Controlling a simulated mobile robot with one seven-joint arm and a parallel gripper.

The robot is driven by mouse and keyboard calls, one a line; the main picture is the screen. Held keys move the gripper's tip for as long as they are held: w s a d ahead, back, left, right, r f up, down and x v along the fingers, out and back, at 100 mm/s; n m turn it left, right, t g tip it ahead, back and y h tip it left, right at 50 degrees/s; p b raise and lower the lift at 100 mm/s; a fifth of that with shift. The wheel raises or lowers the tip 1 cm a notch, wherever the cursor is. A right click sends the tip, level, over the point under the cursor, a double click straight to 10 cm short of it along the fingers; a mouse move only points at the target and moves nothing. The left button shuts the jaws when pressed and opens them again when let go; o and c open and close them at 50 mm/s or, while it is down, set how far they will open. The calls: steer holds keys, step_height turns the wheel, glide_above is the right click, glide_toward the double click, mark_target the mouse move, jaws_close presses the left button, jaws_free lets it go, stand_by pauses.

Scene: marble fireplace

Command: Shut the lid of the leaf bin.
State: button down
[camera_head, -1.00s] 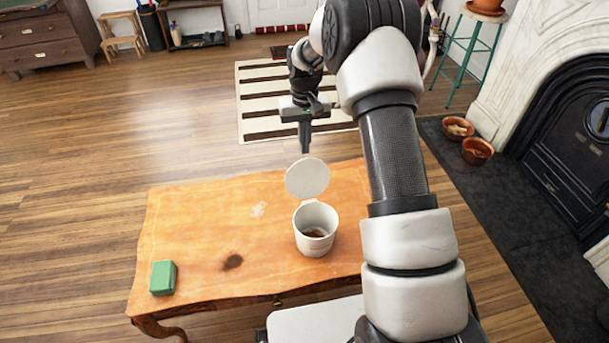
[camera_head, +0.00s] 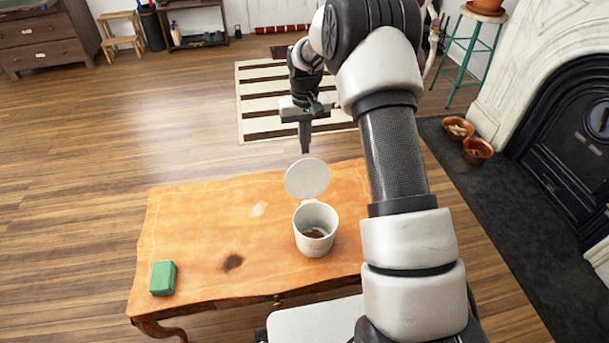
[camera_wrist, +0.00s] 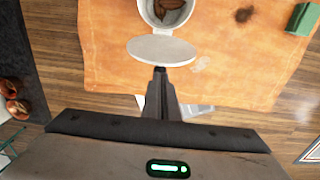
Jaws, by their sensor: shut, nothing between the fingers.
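The leaf bin (camera_head: 316,241) is a small white round tub with brown leaves inside, standing upright on the wooden table. Its round white lid (camera_head: 307,178) stands open, raised at the bin's far side. In the wrist view the bin (camera_wrist: 164,24) is at the top and the lid (camera_wrist: 162,50) reaches toward my gripper. My gripper (camera_head: 305,151) is shut and empty, just behind the lid on the side away from the bin. In the wrist view the fingertips (camera_wrist: 159,70) appear at the lid's near edge; I cannot tell if they touch it.
The wooden table (camera_head: 190,225) also bears a green box (camera_head: 163,278) at the left front. A striped rug (camera_head: 262,105) lies on the floor beyond. The fireplace (camera_head: 560,110) is at the right. The table's middle left is clear.

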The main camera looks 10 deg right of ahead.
steer(key=shift+f, duration=0.2)
stand_by(0.4)
steer(key=shift+f+b, duration=0.65)
steer(key=shift+f, duration=0.4)
steer(key=shift+r, duration=0.15)
steer(key=shift+s, duration=0.15)
